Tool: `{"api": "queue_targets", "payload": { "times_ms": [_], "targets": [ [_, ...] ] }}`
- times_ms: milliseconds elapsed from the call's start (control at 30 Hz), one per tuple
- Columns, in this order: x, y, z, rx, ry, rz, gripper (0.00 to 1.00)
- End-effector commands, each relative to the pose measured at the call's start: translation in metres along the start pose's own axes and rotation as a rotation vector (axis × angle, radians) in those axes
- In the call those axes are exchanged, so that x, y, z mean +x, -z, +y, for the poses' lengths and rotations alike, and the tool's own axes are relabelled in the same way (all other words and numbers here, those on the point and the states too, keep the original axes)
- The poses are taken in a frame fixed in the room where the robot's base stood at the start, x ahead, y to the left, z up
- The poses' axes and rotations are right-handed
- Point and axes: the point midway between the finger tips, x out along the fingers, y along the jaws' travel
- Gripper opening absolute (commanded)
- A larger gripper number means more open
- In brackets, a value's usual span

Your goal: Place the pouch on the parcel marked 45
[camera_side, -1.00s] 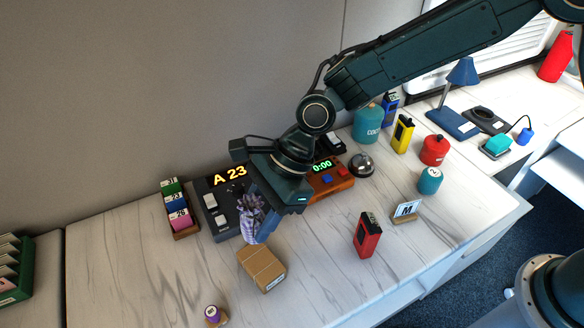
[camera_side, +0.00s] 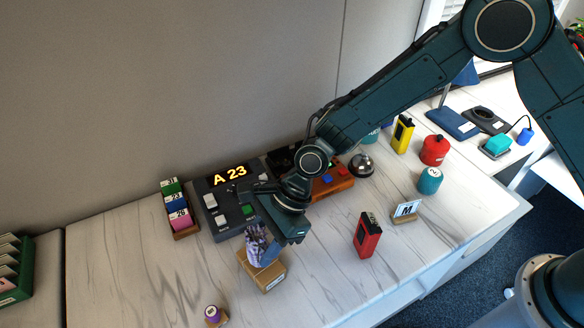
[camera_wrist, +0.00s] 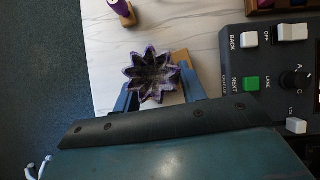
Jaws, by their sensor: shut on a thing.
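My gripper (camera_side: 266,252) is shut on a purple and grey patterned pouch (camera_side: 256,243). In the wrist view the pouch (camera_wrist: 153,74) sits between the blue fingers (camera_wrist: 160,95), its crimped top facing the camera. A brown cardboard parcel (camera_side: 271,279) lies on the desk under the pouch in the side view. The pouch covers part of the parcel. I cannot tell whether its bottom touches the parcel. A corner of the parcel (camera_wrist: 181,59) shows beside the pouch in the wrist view. The parcel's label is too small to read.
A device with an "A 23" display (camera_side: 229,176) stands behind the parcel. A rack of numbered cards (camera_side: 183,228) is left of it. A purple spool (camera_side: 213,314) stands in front. A red device (camera_side: 367,236) and a card marked M (camera_side: 406,210) stand to the right.

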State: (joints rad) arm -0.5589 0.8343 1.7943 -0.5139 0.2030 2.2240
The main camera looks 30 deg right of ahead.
Motion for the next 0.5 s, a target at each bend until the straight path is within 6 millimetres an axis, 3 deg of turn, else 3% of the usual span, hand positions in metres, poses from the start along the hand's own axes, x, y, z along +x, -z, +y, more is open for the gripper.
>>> {"api": "queue_targets", "payload": {
  "times_ms": [500],
  "targets": [
    [0.0073,0.0044,-0.0002,0.000,0.001,-0.001,0.19]
  ]
}}
